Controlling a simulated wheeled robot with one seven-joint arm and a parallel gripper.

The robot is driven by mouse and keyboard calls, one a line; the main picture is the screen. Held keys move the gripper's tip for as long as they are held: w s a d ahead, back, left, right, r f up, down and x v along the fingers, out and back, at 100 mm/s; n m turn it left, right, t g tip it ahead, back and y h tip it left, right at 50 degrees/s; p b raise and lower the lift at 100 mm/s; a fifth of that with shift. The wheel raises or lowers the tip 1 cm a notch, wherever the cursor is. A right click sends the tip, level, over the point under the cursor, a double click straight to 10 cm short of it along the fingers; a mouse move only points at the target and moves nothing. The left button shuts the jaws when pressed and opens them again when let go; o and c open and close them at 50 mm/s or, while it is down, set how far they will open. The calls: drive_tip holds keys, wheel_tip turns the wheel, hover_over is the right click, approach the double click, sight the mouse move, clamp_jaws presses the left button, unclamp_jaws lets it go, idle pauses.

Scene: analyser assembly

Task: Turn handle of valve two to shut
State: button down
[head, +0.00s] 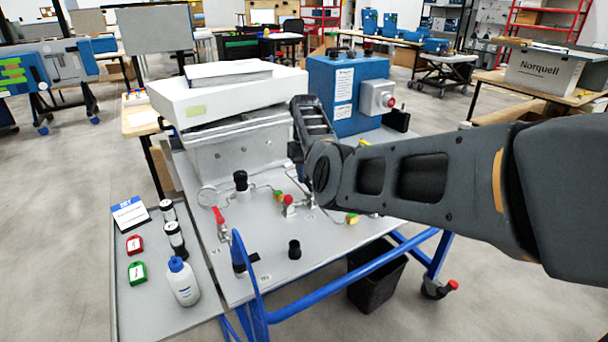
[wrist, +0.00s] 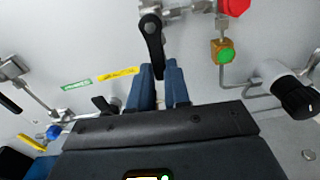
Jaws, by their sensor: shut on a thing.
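A black lever handle (wrist: 154,40) hangs from a silver valve fitting at the top middle of the wrist view. Its lower end lies between the two blue fingers of my gripper (wrist: 163,78), which are shut on it. The handle points nearly straight toward the gripper, tilted slightly. I cannot read a valve number, so I cannot tell from markings that this is valve two. In the head view my arm and wrist cover the handle and fingertips above the grey panel (head: 262,225).
Close to the handle are a red knob (wrist: 234,6), a brass block with a green face (wrist: 224,51) and a black knob (wrist: 297,98). A blue box (head: 335,85) stands behind.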

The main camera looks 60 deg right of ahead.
drive_tip(key=m, duration=0.2)
drive_tip(key=s+d+m, duration=0.1)
drive_tip(key=m, duration=0.1)
drive_tip(key=shift+s+d, duration=0.1)
drive_tip(key=shift+s, duration=0.05)
drive_tip(key=m, duration=0.1)
drive_tip(key=s+m, duration=0.1)
drive_tip(key=m, duration=0.1)
drive_tip(key=m+p, duration=0.1)
drive_tip(key=shift+s+d+m, duration=0.3)
drive_tip(key=shift+s+d, duration=0.05)
drive_tip(key=shift+s, duration=0.05)
drive_tip(key=m, duration=0.1)
drive_tip(key=s+m+p, duration=0.1)
drive_tip(key=m, duration=0.1)
drive_tip(key=shift+s+r+m, duration=0.1)
drive_tip(key=shift+s+m, duration=0.15)
drive_tip(key=shift+m, duration=0.05)
drive_tip(key=shift+s+a+m+p, duration=0.15)
drive_tip(key=shift+s+m+p, duration=0.3)
drive_tip(key=shift+m, duration=0.7)
drive_tip(key=shift+s+a+m+p, duration=0.15)
drive_tip(key=shift+s+m+p, duration=0.25)
drive_tip(key=shift+m, duration=0.75)
drive_tip(key=c, duration=1.1)
unclamp_jaws()
